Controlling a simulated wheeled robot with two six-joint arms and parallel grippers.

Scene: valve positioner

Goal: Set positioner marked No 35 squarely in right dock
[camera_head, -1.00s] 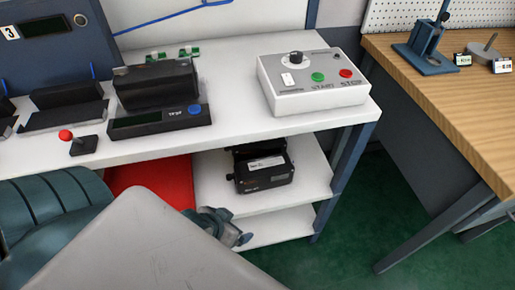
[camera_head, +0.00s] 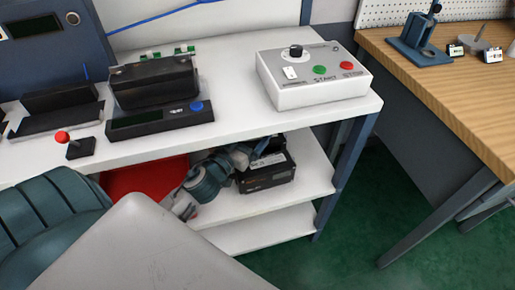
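A black positioner (camera_head: 266,180) with a pale label on top lies on the upper shelf under the bench; its marking is too small to read. My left gripper (camera_head: 262,152) is at its top and back edge and covers part of it. I cannot tell whether the fingers are open or shut, or whether they touch it. On the bench, the right-hand dock (camera_head: 160,122), with a dark display and blue button, has a black box-shaped unit (camera_head: 155,84) on it. Another dock (camera_head: 58,118) stands to its left, with no such box visible. My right gripper is not in view.
A white control box (camera_head: 313,78) with a knob, green button and red button stands at the bench's right. A red-knobbed joystick (camera_head: 75,145) is near the front edge. A red bin (camera_head: 146,177) sits beside the shelf positioner. A wooden table (camera_head: 440,75) stands right.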

